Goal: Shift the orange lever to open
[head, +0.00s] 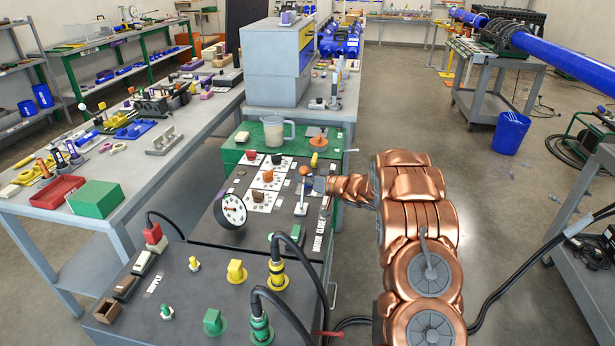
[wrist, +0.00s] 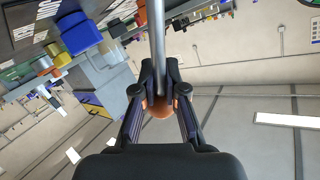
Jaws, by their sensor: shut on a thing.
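The orange lever is a pale upright stem (head: 301,203) with an orange ball (head: 304,170) on top, at the right side of the dark control panel (head: 208,232). My gripper (head: 309,184) reaches in from the right at the height of the lever's top. In the wrist view my gripper (wrist: 160,95) is closed around the lever's top end. The orange ball (wrist: 160,108) shows between the fingers, and the grey metal shaft (wrist: 157,40) runs up out of the picture. Small lettering lies on the panel beside the lever; which position it marks cannot be told.
A round dial gauge (head: 231,211) stands left of the lever. Several knobs and thick cabled plugs (head: 278,262) crowd the front panel. A green top with a clear jug (head: 275,130) is behind. A workbench (head: 75,205) is at left; open floor lies to the right.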

